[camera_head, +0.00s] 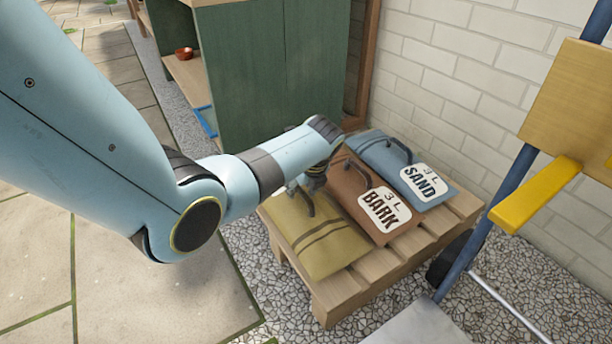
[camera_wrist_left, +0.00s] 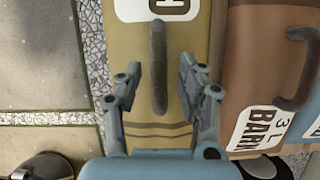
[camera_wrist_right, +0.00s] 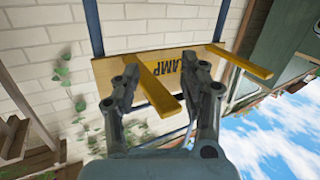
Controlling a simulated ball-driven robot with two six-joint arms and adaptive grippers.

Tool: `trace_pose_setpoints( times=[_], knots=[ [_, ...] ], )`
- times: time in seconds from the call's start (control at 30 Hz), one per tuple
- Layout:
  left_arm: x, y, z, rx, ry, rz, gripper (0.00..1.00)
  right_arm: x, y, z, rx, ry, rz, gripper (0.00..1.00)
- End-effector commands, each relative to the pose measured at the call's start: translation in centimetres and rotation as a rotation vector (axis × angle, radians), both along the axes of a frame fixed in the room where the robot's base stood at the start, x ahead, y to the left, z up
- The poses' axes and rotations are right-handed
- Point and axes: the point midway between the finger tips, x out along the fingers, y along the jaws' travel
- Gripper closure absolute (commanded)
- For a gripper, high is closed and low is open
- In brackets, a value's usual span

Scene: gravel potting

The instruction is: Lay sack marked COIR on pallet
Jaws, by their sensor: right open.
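An olive-tan sack (camera_head: 322,236) with two dark stripes lies flat on the left part of the wooden pallet (camera_head: 345,292). In the left wrist view the sack (camera_wrist_left: 190,30) shows a dark handle (camera_wrist_left: 159,68) and a white label (camera_wrist_left: 158,8). The label is cut off by the frame edge, so its word cannot be read. My left gripper (camera_head: 304,191) is over this sack, and in its wrist view the left gripper (camera_wrist_left: 160,76) is open, one finger on each side of the handle. My right gripper (camera_wrist_right: 157,82) is open and empty, away from the pallet.
A brown BARK sack (camera_head: 350,187) and a blue SAND sack (camera_head: 377,157) lie beside the tan sack. A green cabinet (camera_head: 255,85) stands behind, a brick wall (camera_head: 440,60) at right. A blue-framed stand with a wooden board (camera_head: 570,100) and yellow bar (camera_head: 535,195) is near right.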

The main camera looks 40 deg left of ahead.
Motion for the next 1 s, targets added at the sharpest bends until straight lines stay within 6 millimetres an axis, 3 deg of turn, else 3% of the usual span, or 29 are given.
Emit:
trace_pose_setpoints(
  times=[0.1,0.47,0.73,1.0],
  knots=[
    [0.0,-0.2,0.8,-0.001,-0.003,0.000,0.61,-1.8,-0.3,-2.7,-0.001,0.124,-0.012,0.56],
    [-0.4,-0.9,2.9,0.000,-0.004,0.000,0.61,-8.2,-1.1,-9.7,-0.002,0.490,-0.051,0.56],
    [-0.7,-1.9,5.6,-0.001,-0.006,0.000,0.61,-6.6,-1.5,-8.4,-0.009,0.678,-0.071,0.56],
    [-1.2,-2.8,8.1,-0.001,-0.006,0.000,0.61,-6.4,-1.6,-6.2,-0.018,0.876,-0.081,0.56]
  ],
)
